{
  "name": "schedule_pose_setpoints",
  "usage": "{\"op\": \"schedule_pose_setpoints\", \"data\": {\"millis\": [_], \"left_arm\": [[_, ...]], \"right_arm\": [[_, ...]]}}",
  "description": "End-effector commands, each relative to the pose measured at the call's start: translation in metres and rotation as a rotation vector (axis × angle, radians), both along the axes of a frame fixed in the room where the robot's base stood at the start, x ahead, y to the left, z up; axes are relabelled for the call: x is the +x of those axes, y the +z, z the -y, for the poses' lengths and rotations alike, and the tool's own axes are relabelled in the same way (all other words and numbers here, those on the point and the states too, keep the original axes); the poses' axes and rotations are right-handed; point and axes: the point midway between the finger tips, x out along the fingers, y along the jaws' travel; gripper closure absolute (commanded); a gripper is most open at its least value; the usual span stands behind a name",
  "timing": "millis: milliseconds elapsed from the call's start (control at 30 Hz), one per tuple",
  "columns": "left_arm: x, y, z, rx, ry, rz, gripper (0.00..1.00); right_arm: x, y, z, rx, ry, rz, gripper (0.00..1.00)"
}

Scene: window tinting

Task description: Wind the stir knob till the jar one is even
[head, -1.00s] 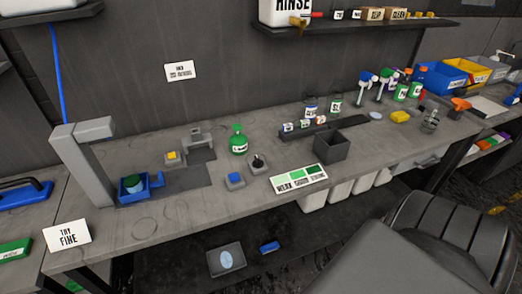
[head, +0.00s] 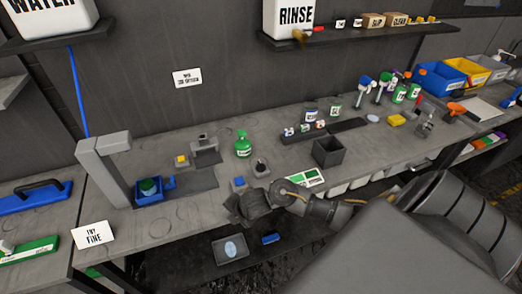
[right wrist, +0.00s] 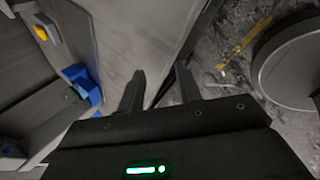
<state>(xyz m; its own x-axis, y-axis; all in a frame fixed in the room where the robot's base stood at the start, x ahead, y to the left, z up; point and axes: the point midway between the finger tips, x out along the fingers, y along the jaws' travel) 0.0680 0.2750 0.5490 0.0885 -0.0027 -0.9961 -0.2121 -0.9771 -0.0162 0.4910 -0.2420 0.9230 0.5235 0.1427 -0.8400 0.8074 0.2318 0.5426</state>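A small black knob (head: 260,162) stands upright on a grey base on the bench, right of the green bottle (head: 243,145). A green-topped round jar (head: 149,186) sits in a blue holder (head: 150,200) with a blue side piece, under the grey post; the holder also shows in the right wrist view (right wrist: 86,84). Two labelled jars (head: 310,114) stand at the back; which jar is number one I cannot tell. My right gripper (head: 236,210) is at the bench's front edge, left of and nearer than the knob. Its fingers (right wrist: 160,88) are apart and empty. My left gripper is out of view.
A blue button (head: 238,183) and a yellow button (head: 181,161) sit on grey blocks near the knob. A dark open box (head: 328,152) and a green shade card (head: 304,178) lie to the right.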

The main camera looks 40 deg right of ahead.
Motion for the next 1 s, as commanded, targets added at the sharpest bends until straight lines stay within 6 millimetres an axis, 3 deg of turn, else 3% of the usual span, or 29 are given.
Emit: {"op": "schedule_pose_setpoints", "data": {"millis": [167,233,400,500,600,767,1000], "left_arm": [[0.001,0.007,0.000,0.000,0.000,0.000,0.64],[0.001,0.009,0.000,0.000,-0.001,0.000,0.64],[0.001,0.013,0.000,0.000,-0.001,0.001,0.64],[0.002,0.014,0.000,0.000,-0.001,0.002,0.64],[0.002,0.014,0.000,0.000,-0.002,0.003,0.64],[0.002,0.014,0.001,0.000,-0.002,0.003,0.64],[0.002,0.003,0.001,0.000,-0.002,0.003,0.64]], "right_arm": [[0.042,0.036,0.051,-0.253,0.318,0.024,0.65],[0.056,0.055,0.085,-0.376,0.459,0.006,0.65],[0.069,0.099,0.161,-0.591,0.700,-0.086,0.65],[0.068,0.115,0.189,-0.649,0.767,-0.130,0.65],[0.067,0.123,0.202,-0.675,0.801,-0.155,0.65],[0.066,0.124,0.205,-0.682,0.811,-0.162,0.65],[0.073,0.103,0.204,-0.676,0.808,-0.159,0.65]]}}
